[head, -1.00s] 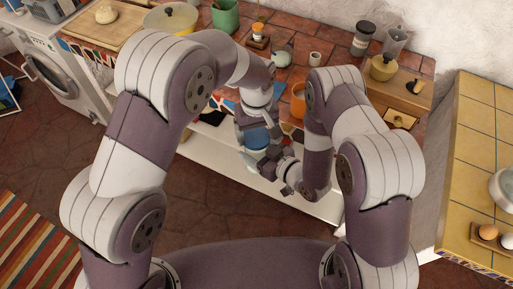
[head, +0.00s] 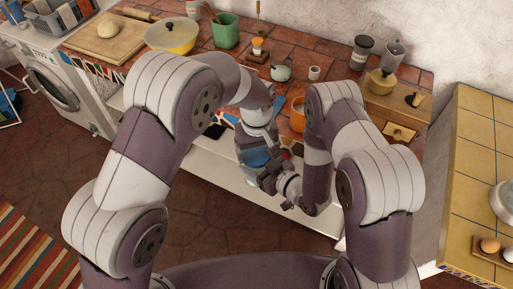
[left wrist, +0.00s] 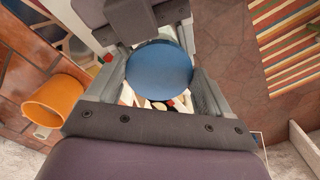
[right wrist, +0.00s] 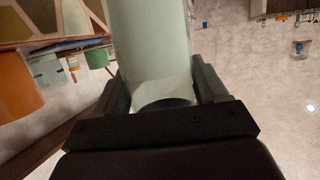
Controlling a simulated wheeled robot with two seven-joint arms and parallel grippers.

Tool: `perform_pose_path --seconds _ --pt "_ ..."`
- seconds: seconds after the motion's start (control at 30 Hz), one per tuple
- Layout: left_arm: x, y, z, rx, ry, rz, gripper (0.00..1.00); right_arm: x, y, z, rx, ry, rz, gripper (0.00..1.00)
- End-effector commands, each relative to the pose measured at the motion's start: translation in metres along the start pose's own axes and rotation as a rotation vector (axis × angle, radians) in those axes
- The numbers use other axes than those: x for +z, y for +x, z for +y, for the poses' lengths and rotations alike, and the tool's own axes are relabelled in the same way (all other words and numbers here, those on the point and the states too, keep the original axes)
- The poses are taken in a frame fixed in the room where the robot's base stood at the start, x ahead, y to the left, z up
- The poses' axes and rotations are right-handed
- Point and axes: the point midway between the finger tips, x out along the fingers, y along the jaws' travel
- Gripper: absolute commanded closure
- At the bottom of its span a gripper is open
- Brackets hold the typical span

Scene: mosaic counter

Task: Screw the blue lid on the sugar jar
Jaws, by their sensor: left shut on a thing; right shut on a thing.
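The blue lid (left wrist: 160,69) is between the fingers of my left gripper (left wrist: 158,84), which is shut on it, and its flat round top faces the left wrist camera. In the head view the lid (head: 256,158) shows partly below my left gripper (head: 254,146). The sugar jar (right wrist: 152,45) is a pale, see-through glass body between the fingers of my right gripper (right wrist: 163,92), which is shut on it. In the head view a bit of the jar (head: 250,176) shows under the lid. The lid is directly above the jar; whether they touch is hidden.
Both hands are in front of the tiled counter (head: 345,95). An orange mug (head: 297,115) stands near its front edge.

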Motion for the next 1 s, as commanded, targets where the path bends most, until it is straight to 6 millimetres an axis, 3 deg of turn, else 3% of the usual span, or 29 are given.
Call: perform_pose_path --seconds 0.9,0.93,0.97,1.0 --pt "0.000 0.011 0.000 -0.001 0.000 -0.001 0.47 -0.001 0.000 0.000 0.000 -0.001 0.002 0.90" --pt "0.000 0.011 0.000 -0.001 0.000 -0.001 0.13 -0.001 0.000 0.000 0.000 -0.001 0.002 1.00" --pt "0.000 0.011 0.000 -0.001 0.000 -0.001 0.03 -0.001 0.000 0.000 0.000 -0.001 0.002 1.00" --pt "0.000 0.011 0.000 -0.001 0.000 -0.001 0.00 -0.001 0.000 0.000 0.000 -0.001 0.002 1.00"
